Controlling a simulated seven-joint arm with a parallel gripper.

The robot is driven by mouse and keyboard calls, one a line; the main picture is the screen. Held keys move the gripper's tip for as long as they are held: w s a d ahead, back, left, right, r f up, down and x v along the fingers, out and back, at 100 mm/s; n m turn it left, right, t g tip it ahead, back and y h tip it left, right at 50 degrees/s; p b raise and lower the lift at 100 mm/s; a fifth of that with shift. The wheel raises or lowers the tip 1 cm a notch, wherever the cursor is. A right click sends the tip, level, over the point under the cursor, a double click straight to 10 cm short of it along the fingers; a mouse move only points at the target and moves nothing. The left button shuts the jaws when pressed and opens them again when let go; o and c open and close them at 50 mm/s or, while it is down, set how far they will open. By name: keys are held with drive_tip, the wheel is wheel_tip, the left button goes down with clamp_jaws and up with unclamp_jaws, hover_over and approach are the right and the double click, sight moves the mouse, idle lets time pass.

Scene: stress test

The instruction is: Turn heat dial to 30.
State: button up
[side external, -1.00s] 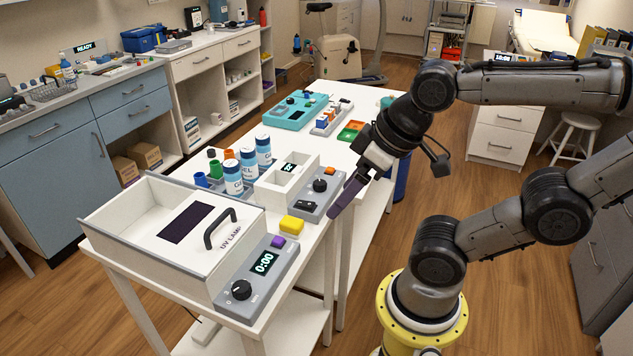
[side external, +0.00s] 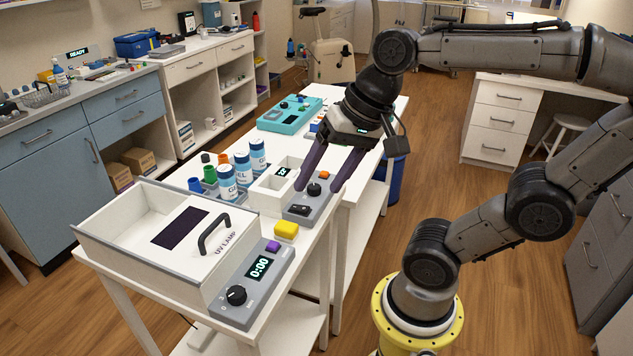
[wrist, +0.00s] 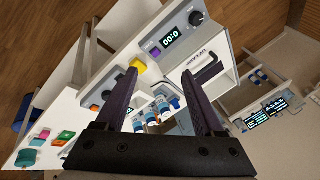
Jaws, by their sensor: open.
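A small white device with a grey panel (side external: 304,210) stands on the white table, with a lit display (side external: 283,171) too small to read surely. Its panel carries a black dial (side external: 314,189), an orange button (side external: 324,174) and a black switch (side external: 300,209). No heat label is legible. My gripper (side external: 317,188) is open and empty, its dark purple fingers pointing down. In the side view its fingertips appear on either side of the dial; I cannot tell their height above it. In the wrist view my gripper (wrist: 160,74) points past this panel, which is partly hidden by a finger.
The UV lamp box (side external: 130,222) at the front has its own black dial (side external: 236,295), purple button and 0:00 display. A yellow block (side external: 286,230) lies between the devices. Gel bottles (side external: 228,182) stand left of the dial. A teal device (side external: 289,114) is farther back.

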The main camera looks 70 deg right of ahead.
drive_tip(key=w+d+r+m, duration=0.1)
drive_tip(key=w+d+m, duration=0.3)
drive_tip(key=w+m, duration=0.15)
drive_tip(key=m+g+y, duration=0.1)
drive_tip(key=m+y, duration=0.1)
drive_tip(key=m, duration=0.9)
hover_over(314, 186)
drive_tip(key=s+a, duration=0.1)
drive_tip(key=a, duration=0.3)
wheel_tip(314, 186, down, 3)
drive_tip(key=s+d+f+m, duration=0.3)
drive_tip(key=s+d+f, duration=0.1)
drive_tip(key=d, duration=0.4)
drive_tip(key=x, duration=1.3)
drive_tip(key=shift+w+a, duration=0.1)
drive_tip(key=shift+a, duration=0.1)
drive_tip(key=shift+c, duration=0.3)
clamp_jaws()
